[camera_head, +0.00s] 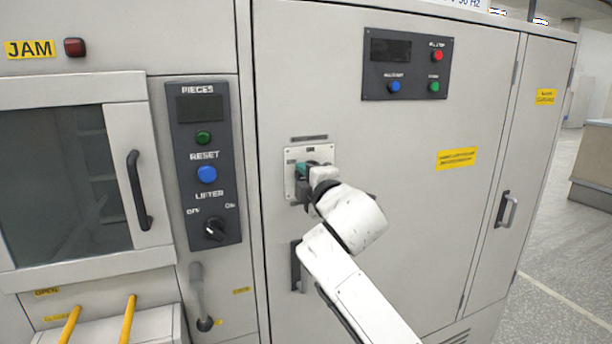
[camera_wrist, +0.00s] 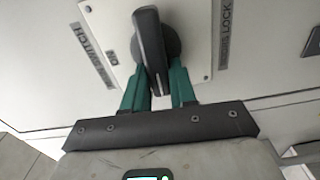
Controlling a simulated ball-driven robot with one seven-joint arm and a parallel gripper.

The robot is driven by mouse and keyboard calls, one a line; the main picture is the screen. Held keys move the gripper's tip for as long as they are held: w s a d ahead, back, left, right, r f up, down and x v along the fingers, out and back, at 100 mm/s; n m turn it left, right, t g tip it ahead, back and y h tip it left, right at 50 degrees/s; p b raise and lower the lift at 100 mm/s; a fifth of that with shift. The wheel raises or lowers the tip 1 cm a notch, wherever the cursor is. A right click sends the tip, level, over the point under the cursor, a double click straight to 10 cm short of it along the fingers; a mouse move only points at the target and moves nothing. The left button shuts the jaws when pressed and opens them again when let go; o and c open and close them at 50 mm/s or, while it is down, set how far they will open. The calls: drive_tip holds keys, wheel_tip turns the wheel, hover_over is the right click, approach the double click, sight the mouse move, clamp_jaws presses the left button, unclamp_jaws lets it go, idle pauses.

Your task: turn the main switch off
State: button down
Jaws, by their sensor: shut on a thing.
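The main switch is a dark rotary handle on a round base, seen in the wrist view (camera_wrist: 150,40). It sits on a pale plate (camera_head: 290,158) on the grey cabinet door. My gripper (camera_wrist: 158,88) has its two green fingers on either side of the lower end of the handle and is shut on it. In the head view my gripper (camera_head: 303,172) is in front of the plate and hides most of the handle. A mark beside the handle and a "SWITCH" label (camera_wrist: 92,55) show in the wrist view.
A dark panel (camera_head: 405,65) with red, blue and green buttons is above right. A control panel (camera_head: 204,163) with a lifter knob is to the left. A door handle (camera_head: 296,266) is below the plate. Open floor (camera_head: 562,272) lies at right.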

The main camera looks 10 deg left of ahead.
drive_tip(key=shift+f+n, duration=0.15)
drive_tip(key=shift+n, duration=0.15)
idle(0.4)
drive_tip(key=c, duration=1)
unclamp_jaws()
drive_tip(key=shift+a, duration=0.1)
drive_tip(key=b+v, duration=0.1)
drive_tip(key=v, duration=1)
drive_tip(key=shift+w, duration=0.1)
